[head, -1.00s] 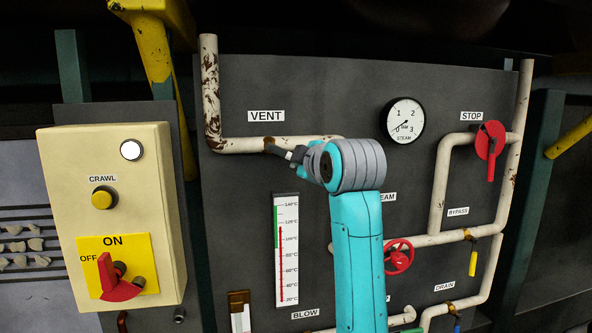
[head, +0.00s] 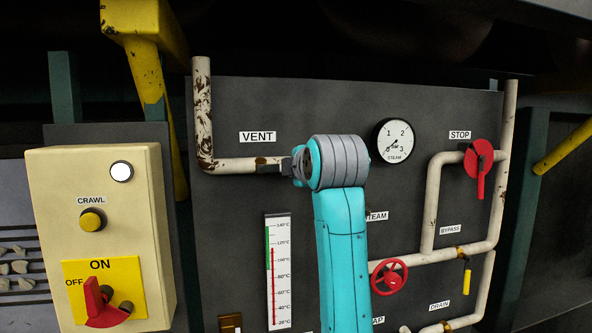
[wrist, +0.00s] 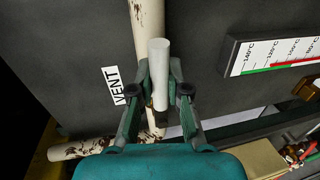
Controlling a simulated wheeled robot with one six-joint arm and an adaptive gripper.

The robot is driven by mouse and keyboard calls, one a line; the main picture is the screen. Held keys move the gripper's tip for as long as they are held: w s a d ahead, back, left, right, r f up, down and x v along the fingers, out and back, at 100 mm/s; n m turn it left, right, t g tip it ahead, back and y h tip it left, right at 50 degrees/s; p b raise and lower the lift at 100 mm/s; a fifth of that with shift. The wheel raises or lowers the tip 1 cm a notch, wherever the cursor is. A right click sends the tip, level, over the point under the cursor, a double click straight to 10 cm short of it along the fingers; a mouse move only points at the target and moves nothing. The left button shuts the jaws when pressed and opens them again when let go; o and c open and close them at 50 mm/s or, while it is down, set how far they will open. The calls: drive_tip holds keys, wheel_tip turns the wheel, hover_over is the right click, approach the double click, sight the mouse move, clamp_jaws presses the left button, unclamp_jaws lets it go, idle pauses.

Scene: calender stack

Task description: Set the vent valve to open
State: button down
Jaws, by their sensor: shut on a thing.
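The vent valve's handle (wrist: 160,75), a pale grey-white cylinder, shows in the wrist view between the two fingers of my gripper (wrist: 163,84). My gripper is shut on it. In the wrist view the handle looks roughly in line with the cream pipe behind it. In the head view my gripper (head: 288,166) is at the vent pipe (head: 235,165), below and right of the VENT label (head: 257,137). There my gripper and wrist hide the handle and the valve body, so its exact setting cannot be told.
A thermometer (head: 279,270) is mounted below the vent pipe. A steam gauge (head: 395,141), a red stop valve (head: 479,163) and a red handwheel (head: 389,277) are to the right. A cream control box (head: 105,225) with a red switch stands out at the left.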

drive_tip(key=c, duration=1.1)
unclamp_jaws()
drive_tip(key=v, duration=1.2)
drive_tip(key=shift+a, duration=0.1)
